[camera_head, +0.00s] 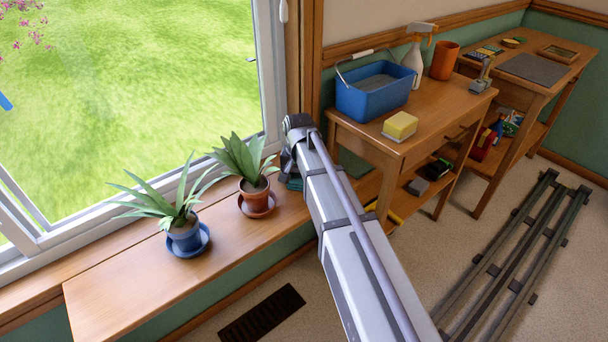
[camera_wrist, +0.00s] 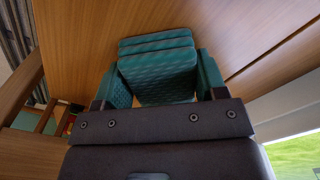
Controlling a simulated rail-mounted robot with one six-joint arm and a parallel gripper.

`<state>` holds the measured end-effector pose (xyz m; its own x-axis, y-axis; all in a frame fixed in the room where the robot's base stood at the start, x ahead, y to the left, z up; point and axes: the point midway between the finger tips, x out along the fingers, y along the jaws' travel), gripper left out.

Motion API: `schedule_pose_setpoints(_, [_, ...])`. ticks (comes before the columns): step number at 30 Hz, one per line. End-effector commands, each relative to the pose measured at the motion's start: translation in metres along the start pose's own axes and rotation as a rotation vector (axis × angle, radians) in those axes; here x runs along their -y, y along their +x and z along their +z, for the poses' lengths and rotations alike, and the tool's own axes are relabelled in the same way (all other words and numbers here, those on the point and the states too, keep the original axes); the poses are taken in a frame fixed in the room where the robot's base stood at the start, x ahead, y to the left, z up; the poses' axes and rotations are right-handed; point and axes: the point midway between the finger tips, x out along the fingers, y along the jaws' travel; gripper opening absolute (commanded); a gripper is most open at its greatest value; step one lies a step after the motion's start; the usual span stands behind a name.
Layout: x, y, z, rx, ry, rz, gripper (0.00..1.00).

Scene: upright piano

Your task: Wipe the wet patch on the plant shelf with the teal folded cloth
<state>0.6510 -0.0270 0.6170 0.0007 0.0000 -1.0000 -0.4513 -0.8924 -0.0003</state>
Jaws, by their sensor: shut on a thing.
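The teal folded cloth (camera_wrist: 158,72) is held between the two fingers of my gripper (camera_wrist: 160,84) in the wrist view. Its folded layers face a wooden surface; I cannot tell whether it touches it. In the head view my gripper (camera_head: 289,168) is at the right end of the plant shelf (camera_head: 130,290), mostly behind my arm. A sliver of teal cloth (camera_head: 295,184) shows just beside the plant in the terracotta pot. I cannot make out the wet patch in either view.
A plant in a terracotta pot (camera_head: 255,193) stands close left of my gripper. A plant in a blue pot (camera_head: 186,236) stands farther left. The window is behind the shelf. A side table with a blue bucket (camera_head: 375,92), yellow sponge (camera_head: 399,126) and spray bottle (camera_head: 413,58) stands right.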

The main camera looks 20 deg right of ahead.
Motion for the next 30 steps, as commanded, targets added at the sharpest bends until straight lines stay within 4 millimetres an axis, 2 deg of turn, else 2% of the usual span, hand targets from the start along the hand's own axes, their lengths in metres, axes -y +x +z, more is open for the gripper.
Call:
schedule_pose_setpoints(6, [0.015,0.002,0.018,0.001,-0.002,-0.001,0.46])
schedule_pose_setpoints(15, [0.016,0.000,0.018,0.002,-0.001,-0.001,0.46])
schedule_pose_setpoints(30, [0.015,-0.061,0.018,0.000,0.000,0.000,0.46])
